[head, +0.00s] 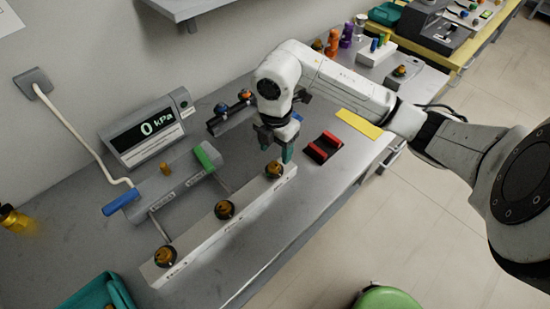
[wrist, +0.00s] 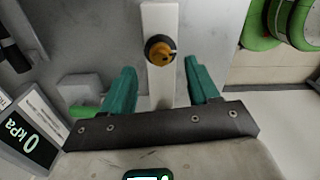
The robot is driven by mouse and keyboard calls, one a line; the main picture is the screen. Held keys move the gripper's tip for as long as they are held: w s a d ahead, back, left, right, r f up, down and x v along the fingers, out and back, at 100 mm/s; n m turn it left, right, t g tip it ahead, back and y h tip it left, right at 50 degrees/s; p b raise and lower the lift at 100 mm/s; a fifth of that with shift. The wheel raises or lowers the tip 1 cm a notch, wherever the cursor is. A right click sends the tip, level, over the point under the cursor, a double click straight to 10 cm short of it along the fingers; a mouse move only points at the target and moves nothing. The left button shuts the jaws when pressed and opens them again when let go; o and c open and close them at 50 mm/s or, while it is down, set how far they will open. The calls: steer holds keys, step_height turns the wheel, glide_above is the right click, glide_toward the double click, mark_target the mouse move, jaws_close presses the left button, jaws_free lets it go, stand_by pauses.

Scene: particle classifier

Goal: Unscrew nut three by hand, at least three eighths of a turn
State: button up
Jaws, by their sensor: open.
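A long white bar (head: 198,232) on the grey bench carries three dark round nuts with orange-brown centres: one at the near end (head: 165,256), one in the middle (head: 225,210) and one at the far end (head: 274,169). Their labels are too small to read, so I cannot tell which is nut three. My gripper (head: 277,146) is open, with teal fingers just above and beyond the far-end nut. In the wrist view, one nut (wrist: 159,50) lies on the bar ahead of the gap between my open fingertips (wrist: 160,66). Nothing is between the fingers.
A display (head: 148,128) reading 0 kPa stands left, beside a grey block with blue (head: 121,202) and green (head: 208,157) ends. A red and black holder (head: 322,148) and yellow strip (head: 359,124) lie right of the gripper. The bench front strip is clear.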

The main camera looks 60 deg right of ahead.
mark_target(276, 163)
steer(key=shift+f, duration=2.75)
steer(key=c, duration=1)
steer(key=shift+n, duration=0.4)
